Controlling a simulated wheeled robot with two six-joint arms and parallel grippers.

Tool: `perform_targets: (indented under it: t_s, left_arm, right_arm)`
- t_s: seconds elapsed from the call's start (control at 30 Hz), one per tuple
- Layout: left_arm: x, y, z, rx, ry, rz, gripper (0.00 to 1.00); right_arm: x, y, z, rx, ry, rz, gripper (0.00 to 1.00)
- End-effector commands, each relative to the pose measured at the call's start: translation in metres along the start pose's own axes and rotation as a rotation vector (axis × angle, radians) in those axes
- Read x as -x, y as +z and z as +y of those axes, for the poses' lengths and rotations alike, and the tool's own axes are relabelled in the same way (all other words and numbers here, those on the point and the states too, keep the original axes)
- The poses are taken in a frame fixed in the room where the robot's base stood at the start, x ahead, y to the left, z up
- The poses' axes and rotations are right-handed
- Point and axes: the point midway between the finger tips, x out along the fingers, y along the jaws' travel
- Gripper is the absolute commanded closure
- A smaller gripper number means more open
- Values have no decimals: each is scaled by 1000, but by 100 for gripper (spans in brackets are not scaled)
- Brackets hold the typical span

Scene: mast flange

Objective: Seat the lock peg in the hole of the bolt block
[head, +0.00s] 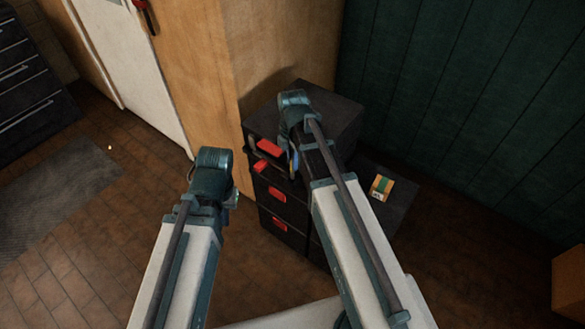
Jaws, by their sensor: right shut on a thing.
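My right gripper (293,150) is in front of the dark drawer cabinet (335,105), near its upper front edge, pointing down and away from me. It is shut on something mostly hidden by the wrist. A small blue and yellowish piece shows there; it may be the lock peg, but I cannot tell its shape. I cannot make out the bolt block or its hole for certain. A short grey rod-like part (251,143) shows at the cabinet's upper left front, beside a red part. My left gripper (230,192) is left of the cabinet, apart from it; its fingers are mostly hidden.
Red handles (277,195) stick out from the cabinet's drawers. A small box with a green stripe (381,187) lies on a lower dark surface (402,205) at the right. A wooden panel (265,55) stands behind the cabinet. The floor at left is clear, with a grey mat (60,195).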

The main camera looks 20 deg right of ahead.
Motion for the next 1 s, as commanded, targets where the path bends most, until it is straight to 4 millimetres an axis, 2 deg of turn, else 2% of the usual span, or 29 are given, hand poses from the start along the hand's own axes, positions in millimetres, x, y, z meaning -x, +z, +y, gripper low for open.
perform_targets:
  t_s: [0.03,0.2,0.67,0.7,0.83,1.0]
  left_arm:
    - [-14,-1,1,0,0,0,100]
    - [-35,-2,3,0,0,0,100]
    - [-39,-2,4,0,0,0,100]
    - [-37,-2,4,0,0,0,100]
    - [-37,-2,4,0,0,0,100]
    - [-37,-2,4,0,0,0,100]
  right_arm:
    - [-14,-1,-1,1,0,0,100]
    - [-35,-1,-1,0,0,0,100]
    - [-39,-2,-1,0,0,0,100]
    - [-38,-2,-1,0,0,0,77]
    - [-37,-2,-1,0,0,0,53]
    - [-37,-2,-1,0,0,0,52]
